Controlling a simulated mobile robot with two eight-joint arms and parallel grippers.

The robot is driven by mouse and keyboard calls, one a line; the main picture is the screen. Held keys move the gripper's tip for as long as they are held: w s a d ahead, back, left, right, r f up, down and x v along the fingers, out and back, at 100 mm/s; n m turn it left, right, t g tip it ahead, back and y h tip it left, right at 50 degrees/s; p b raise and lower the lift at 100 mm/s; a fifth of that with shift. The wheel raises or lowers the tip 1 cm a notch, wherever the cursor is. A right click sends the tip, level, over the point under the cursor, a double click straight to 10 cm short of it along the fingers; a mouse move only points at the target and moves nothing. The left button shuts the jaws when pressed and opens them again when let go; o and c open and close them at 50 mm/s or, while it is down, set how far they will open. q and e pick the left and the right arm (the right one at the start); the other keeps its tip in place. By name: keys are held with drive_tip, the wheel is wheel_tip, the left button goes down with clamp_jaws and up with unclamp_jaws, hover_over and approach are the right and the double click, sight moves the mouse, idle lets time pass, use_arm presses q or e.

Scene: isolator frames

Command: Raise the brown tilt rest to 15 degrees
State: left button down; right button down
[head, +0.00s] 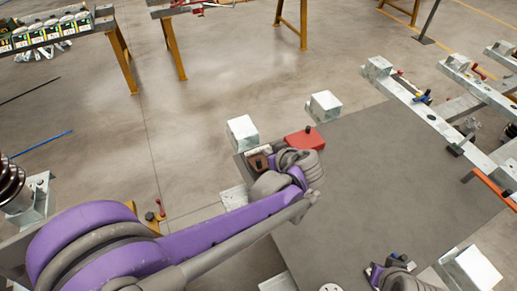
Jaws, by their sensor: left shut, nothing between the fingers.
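A small brown block, which looks like the brown tilt rest (258,162), sits on a grey metal mount near the middle of the head view. It is partly covered by my left arm, and I cannot read its angle. My left gripper (276,168) is just right of the brown block, at the end of my purple and grey arm. It is shut and empty; its fingertips are mostly hidden by the wrist, so I cannot tell whether they touch the rest. Part of my right arm shows at the bottom right (392,275); its fingers cannot be made out.
A red block (304,141) with a dark knob is close behind my left wrist. Pale metal blocks (242,132) and (323,106) stand behind it. A dark grey flat surface (400,190) lies to the right, mostly bare. Metal rails (425,108) run along its far right side.

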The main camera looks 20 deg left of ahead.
use_arm(q)
hover_over(260, 164)
drive_tip(key=w+a, duration=0.1)
drive_tip(key=f, duration=0.6)
drive_tip(key=shift+w+a, duration=0.2)
drive_tip(key=shift+s+d+f+b, duration=0.15)
drive_tip(key=shift+d+f, duration=0.1)
drive_tip(key=shift+f, duration=0.4)
drive_tip(key=shift+s+d+f+b, duration=0.15)
drive_tip(key=shift+d+f, duration=0.05)
drive_tip(key=shift+f, duration=0.4)
drive_tip(key=shift+s+d+f, duration=0.2)
drive_tip(key=shift+s+f, duration=0.05)
drive_tip(key=shift+f, duration=0.35)
use_arm(e)
drive_tip(key=shift+s+d+f, duration=0.15)
drive_tip(key=shift+s+f, duration=0.2)
drive_tip(key=shift+f, duration=0.1)
drive_tip(key=shift+f, duration=0.1)
